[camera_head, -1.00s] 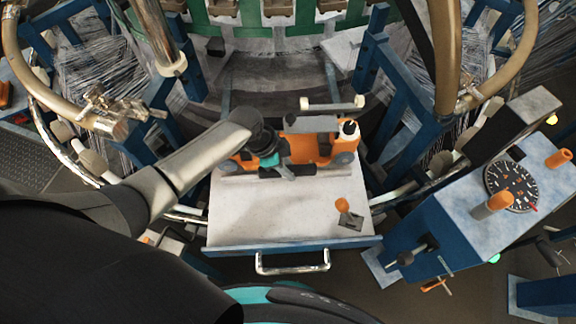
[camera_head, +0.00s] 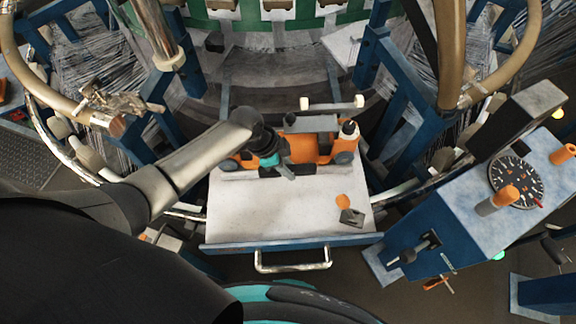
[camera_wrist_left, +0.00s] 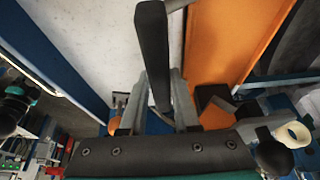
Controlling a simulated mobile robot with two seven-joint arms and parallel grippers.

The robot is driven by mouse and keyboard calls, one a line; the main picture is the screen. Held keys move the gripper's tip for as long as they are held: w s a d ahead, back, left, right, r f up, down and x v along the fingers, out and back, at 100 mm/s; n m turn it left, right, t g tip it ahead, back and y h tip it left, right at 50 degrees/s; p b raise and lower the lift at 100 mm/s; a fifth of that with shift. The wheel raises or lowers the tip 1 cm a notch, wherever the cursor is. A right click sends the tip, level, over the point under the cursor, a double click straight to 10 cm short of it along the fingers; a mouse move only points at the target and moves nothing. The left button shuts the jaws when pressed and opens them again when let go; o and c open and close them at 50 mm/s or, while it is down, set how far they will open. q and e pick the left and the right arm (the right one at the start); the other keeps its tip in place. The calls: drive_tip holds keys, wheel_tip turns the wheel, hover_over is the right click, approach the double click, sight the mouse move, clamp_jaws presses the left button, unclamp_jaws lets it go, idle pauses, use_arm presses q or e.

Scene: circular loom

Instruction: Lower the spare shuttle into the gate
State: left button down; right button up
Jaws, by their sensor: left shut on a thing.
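The spare shuttle (camera_head: 311,148) is an orange body with dark wheels and a grey top plate. It is over the rear part of a white tabletop (camera_head: 270,215), its long side running left to right. My left gripper (camera_head: 284,166) is at its near side, left of its middle. In the left wrist view, my left gripper (camera_wrist_left: 158,104) is shut on a dark bar (camera_wrist_left: 151,45), with an orange panel (camera_wrist_left: 235,35) of the shuttle beside it. The gripper and arm hide part of the shuttle. Whether its wheels touch a surface, I cannot tell. My right gripper is out of view.
Blue frame posts (camera_head: 395,115) and a curved rail (camera_head: 440,185) flank the tabletop. A small dark block (camera_head: 352,217) with an orange knob lies at its front right. A blue console (camera_head: 450,215) with a dial stands at right. The tabletop's front is mostly clear.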

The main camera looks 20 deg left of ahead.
use_arm(q)
drive_tip(key=shift+w+f+b, duration=0.1)
drive_tip(key=shift+f+b, duration=0.45)
idle(0.4)
drive_tip(key=shift+f, duration=0.15)
idle(0.3)
drive_tip(key=c, duration=0.6)
unclamp_jaws()
drive_tip(key=shift+o, duration=0.2)
drive_tip(key=shift+s+f, duration=0.1)
drive_tip(key=shift+s, duration=0.1)
drive_tip(key=p+v, duration=0.3)
drive_tip(key=v, duration=1.2)
drive_tip(key=shift+p, duration=0.4)
drive_tip(key=shift+w, duration=0.15)
